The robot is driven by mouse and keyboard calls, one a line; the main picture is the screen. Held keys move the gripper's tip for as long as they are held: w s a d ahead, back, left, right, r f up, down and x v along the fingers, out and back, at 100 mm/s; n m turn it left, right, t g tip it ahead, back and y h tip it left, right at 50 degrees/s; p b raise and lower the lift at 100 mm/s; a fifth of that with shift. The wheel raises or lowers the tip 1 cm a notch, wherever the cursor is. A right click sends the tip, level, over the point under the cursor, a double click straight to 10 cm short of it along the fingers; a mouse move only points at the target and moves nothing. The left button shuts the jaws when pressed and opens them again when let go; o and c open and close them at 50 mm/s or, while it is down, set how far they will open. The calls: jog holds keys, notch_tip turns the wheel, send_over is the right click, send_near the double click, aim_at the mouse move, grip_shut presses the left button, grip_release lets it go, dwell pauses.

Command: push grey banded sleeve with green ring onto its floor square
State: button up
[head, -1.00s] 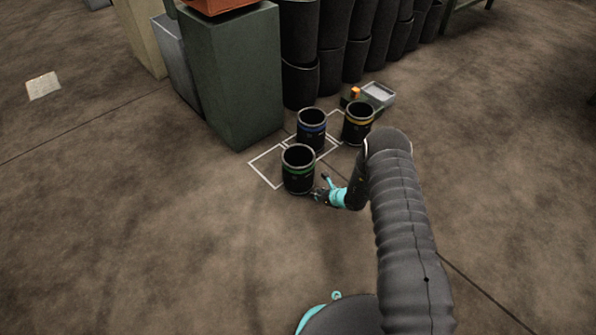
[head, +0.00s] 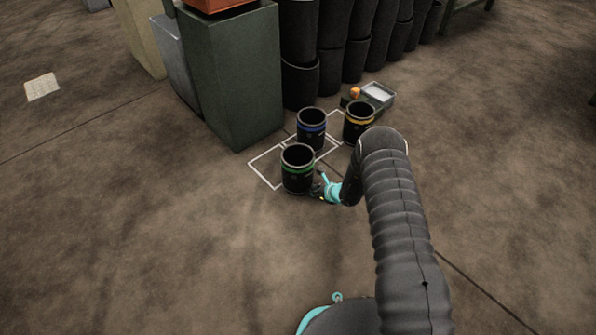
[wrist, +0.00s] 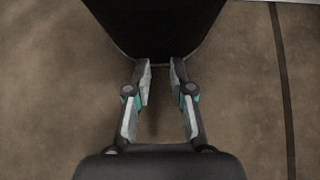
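The dark sleeve with a green ring (head: 297,171) and a grey rim stands upright on the floor. It covers the right part of a white-outlined floor square (head: 262,176), whose left part shows bare. My gripper (head: 318,191) is low at the sleeve's right front side. In the wrist view, the sleeve's dark wall (wrist: 155,25) fills the top middle, just beyond my fingertips (wrist: 162,76). The fingers are a little apart with nothing between them. I cannot tell for sure whether the tips touch the wall.
A blue-ringed sleeve (head: 311,140) stands close behind, and a yellow-ringed sleeve (head: 358,130) is to its right. A green cabinet (head: 235,80) stands behind left. Stacked dark cylinders (head: 298,80) and a grey tray (head: 378,94) are behind. Floor to the left and front is clear.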

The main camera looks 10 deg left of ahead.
aim_at(302, 176)
jog(key=shift+w+a+b, duration=0.55)
jog(key=shift+a+b, duration=0.1)
jog(key=shift+a, duration=0.15)
jog(key=shift+w+a+b, duration=0.6)
jog(key=shift+a+b, duration=0.1)
jog(key=shift+a, duration=0.15)
jog(key=shift+w+a+b, duration=0.55)
jog(key=shift+a+b, duration=0.1)
jog(key=shift+a, duration=0.15)
jog(key=shift+w+a, duration=0.75)
jog(key=shift+a, duration=0.25)
jog(key=shift+w+a, duration=0.75)
jog(key=shift+a, duration=0.2)
jog(key=shift+w+a, duration=0.75)
jog(key=shift+a, duration=0.25)
jog(key=shift+f+p+v, duration=0.25)
jog(key=shift+p+v, duration=0.4)
jog(key=shift+v, duration=0.75)
jog(key=shift+s+d+r+p, duration=0.3)
jog(key=shift+s+d, duration=0.2)
jog(key=shift+d, duration=0.15)
jog(key=shift+s+d+r+p, duration=0.25)
jog(key=shift+s+d+p, duration=0.15)
jog(key=shift+d, duration=0.3)
jog(key=shift+s+d+r+p, duration=0.25)
jog(key=shift+s+d+r, duration=0.05)
jog(key=shift+s+d, duration=0.3)
